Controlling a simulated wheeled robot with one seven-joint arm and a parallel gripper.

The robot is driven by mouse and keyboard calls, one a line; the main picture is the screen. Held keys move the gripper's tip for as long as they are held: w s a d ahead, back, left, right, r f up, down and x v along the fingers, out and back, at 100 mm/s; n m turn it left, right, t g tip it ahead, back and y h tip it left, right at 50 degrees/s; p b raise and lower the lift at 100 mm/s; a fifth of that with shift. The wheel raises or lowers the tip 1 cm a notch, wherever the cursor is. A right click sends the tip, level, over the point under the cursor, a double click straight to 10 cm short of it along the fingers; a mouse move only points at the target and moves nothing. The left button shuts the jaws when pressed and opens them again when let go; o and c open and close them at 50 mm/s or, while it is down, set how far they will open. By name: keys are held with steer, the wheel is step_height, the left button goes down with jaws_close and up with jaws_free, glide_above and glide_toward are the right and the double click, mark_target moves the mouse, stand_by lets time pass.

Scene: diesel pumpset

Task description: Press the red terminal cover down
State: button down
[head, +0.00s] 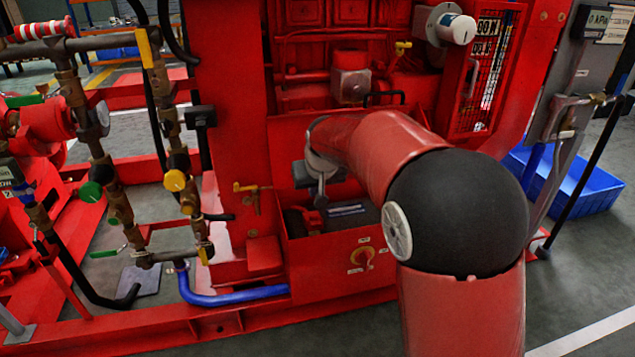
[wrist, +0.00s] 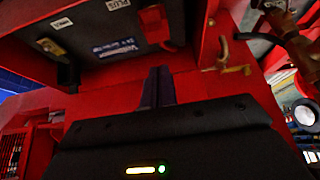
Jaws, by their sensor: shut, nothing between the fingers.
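A dark battery (wrist: 100,40) lies in a red box in the wrist view, and its top also shows in the head view (head: 350,213). In the head view my gripper (head: 321,201) is partly hidden by my arm, above the box.
The red box wall (head: 330,262) with a rotary switch (head: 361,257) stands in front of the battery. A yellow-handled valve (head: 252,187) sits to its left, and also shows in the wrist view (wrist: 232,68). Pipes and valves fill the left; a blue crate (head: 590,185) is at right.

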glide_above(317, 224)
steer(key=w, duration=0.2)
steer(key=f, duration=0.4)
steer(key=shift+s+a+f+b, duration=0.15)
steer(key=shift+a+b, duration=0.1)
steer(key=shift+b, duration=0.15)
steer(key=shift+s+f, duration=0.1)
steer(key=shift+f, duration=0.5)
steer(key=shift+s+f, duration=0.1)
steer(key=shift+s+d+f+b, duration=0.25)
steer(key=shift+s+f+b, duration=0.35)
steer(key=shift+s+b, duration=0.1)
steer(key=shift+s+d+f+b, duration=0.1)
steer(key=shift+s+f+b, duration=0.3)
steer(key=shift+f, duration=0.1)
steer(key=shift+r, duration=0.15)
